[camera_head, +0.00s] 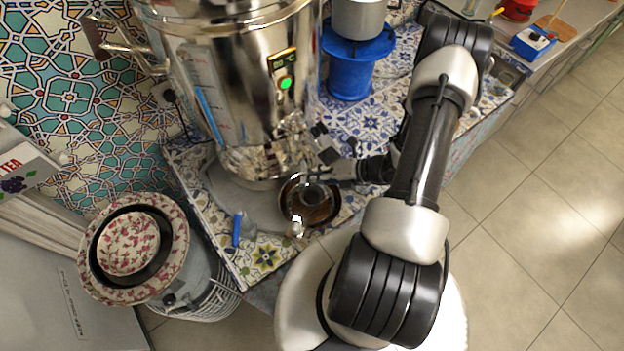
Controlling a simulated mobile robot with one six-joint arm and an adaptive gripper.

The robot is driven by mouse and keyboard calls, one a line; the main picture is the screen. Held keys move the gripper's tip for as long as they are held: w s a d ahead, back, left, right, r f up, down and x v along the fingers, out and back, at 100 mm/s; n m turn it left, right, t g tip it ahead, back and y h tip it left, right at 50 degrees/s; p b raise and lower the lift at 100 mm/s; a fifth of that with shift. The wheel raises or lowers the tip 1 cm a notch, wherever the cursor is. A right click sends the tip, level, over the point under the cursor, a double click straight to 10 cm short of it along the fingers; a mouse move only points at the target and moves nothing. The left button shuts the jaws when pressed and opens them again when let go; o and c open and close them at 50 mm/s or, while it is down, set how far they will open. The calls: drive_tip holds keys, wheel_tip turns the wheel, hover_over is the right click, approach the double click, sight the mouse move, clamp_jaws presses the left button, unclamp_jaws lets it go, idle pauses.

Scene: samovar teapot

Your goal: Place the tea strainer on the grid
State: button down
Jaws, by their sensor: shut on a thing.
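The tea strainer (314,193) looks like a small dark round cup in front of the samovar. My gripper (332,172) comes in from the right and is shut on it, though the contact is small and partly hidden. The strainer is over a round brown dish-like piece with a dark rim (325,213), which may hold the grid. I cannot make out the grid's bars, nor whether the strainer touches anything below it.
The large steel samovar (240,90) stands close behind my gripper. A blue-handled item (237,230) lies at the counter's front edge. A blue stand (350,75) carries a metal pot (358,16). Patterned bowls (130,243) sit at the lower left.

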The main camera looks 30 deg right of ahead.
drive_tip(key=shift+f, duration=1.05)
drive_tip(key=shift+f+b, duration=0.25)
drive_tip(key=shift+b, duration=0.1)
drive_tip(key=c, duration=2)
unclamp_jaws()
drive_tip(key=shift+r, duration=0.1)
drive_tip(key=shift+w+r+p, duration=0.1)
drive_tip(key=shift+r+p, duration=0.15)
drive_tip(key=shift+p, duration=0.05)
drive_tip(key=p+v, duration=0.2)
drive_tip(key=v, duration=1)
